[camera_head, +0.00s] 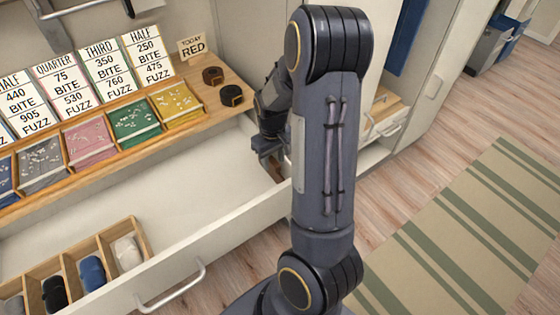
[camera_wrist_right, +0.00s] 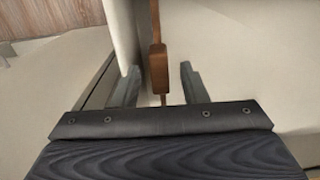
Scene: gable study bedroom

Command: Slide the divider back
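The divider, a thin brown wooden piece (camera_wrist_right: 158,68), stands between the two fingers of my right gripper (camera_wrist_right: 159,78) in the right wrist view, with a gap on each side. The right gripper is open around it and does not appear to touch it. In the head view my right gripper (camera_head: 272,160) is low inside the open drawer (camera_head: 205,180), near its right end. The divider is largely hidden there by the gripper and arm. My left gripper is not in view.
A wooden tray (camera_head: 140,225) with rolled items lies at the drawer's lower left. The drawer front has a handle (camera_head: 172,287). Above the drawer, a wooden board (camera_head: 215,105) holds colored trays, number cards and two dark rings. The drawer's middle is clear.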

